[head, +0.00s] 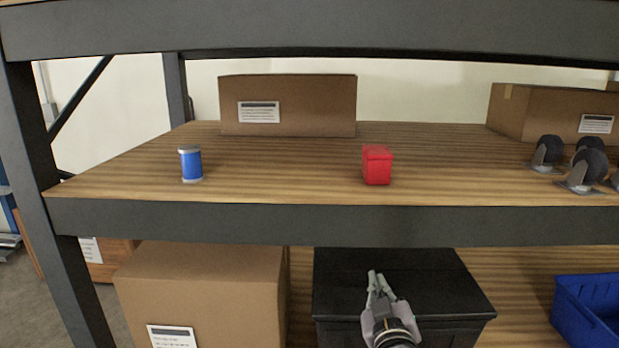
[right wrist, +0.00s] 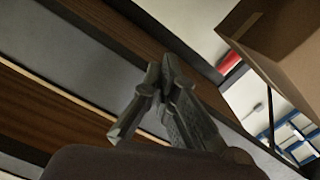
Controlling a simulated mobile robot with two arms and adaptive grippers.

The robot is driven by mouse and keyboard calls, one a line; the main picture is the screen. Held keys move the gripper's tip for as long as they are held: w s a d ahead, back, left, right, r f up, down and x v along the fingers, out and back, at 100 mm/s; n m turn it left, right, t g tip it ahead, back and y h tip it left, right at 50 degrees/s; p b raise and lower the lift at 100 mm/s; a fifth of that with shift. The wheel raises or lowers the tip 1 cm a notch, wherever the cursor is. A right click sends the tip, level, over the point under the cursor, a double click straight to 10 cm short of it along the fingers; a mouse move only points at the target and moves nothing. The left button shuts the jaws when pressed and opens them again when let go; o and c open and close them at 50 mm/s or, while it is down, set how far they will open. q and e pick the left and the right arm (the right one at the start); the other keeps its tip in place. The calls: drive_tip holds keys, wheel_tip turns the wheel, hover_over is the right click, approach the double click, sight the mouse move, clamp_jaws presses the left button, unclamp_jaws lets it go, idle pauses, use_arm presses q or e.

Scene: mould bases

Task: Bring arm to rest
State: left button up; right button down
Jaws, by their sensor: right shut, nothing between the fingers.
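My right gripper (head: 377,276) is in the lower middle of the head view, in front of the shelf and below the edge of its upper board. It is shut and empty, and the black box behind it shows past the fingers. The right wrist view shows its closed fingers (right wrist: 160,72) with nothing between them. My left gripper is in neither view.
On the wooden shelf (head: 270,185) stand a blue can (head: 190,164), a red block (head: 377,165), cartons (head: 300,95) and several casters (head: 586,165). Below are a carton (head: 205,290), a black box (head: 440,283) and a blue bin (head: 590,310). A dark beam (head: 300,222) edges the shelf.

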drive_tip(key=s+d+f+m+g, duration=0.1)
drive_tip(key=s+d+f+g, duration=0.25)
drive_tip(key=s+f, duration=0.55)
drive_tip(key=s+d+f+m+g, duration=0.15)
drive_tip(key=s+f+g, duration=0.25)
drive_tip(key=s+f, duration=0.45)
drive_tip(key=s+d+f+g+y, duration=0.1)
drive_tip(key=s+f+g, duration=0.25)
drive_tip(key=s, duration=0.45)
drive_tip(key=s+d+f+g, duration=0.1)
drive_tip(key=s+f+g, duration=0.2)
drive_tip(key=s+f, duration=0.35)
drive_tip(key=s+f+g, duration=0.1)
drive_tip(key=s+f, duration=0.1)
drive_tip(key=f, duration=1)
drive_tip(key=s+f, duration=0.2)
drive_tip(key=f, duration=1.1)
drive_tip(key=s+d+f+g, duration=0.1)
drive_tip(key=s+d+f, duration=0.2)
drive_tip(key=s+f, duration=1.3)
drive_tip(key=shift+s+f+n, duration=0.15)
drive_tip(key=shift+s+n, duration=0.2)
drive_tip(key=shift+s, duration=0.1)
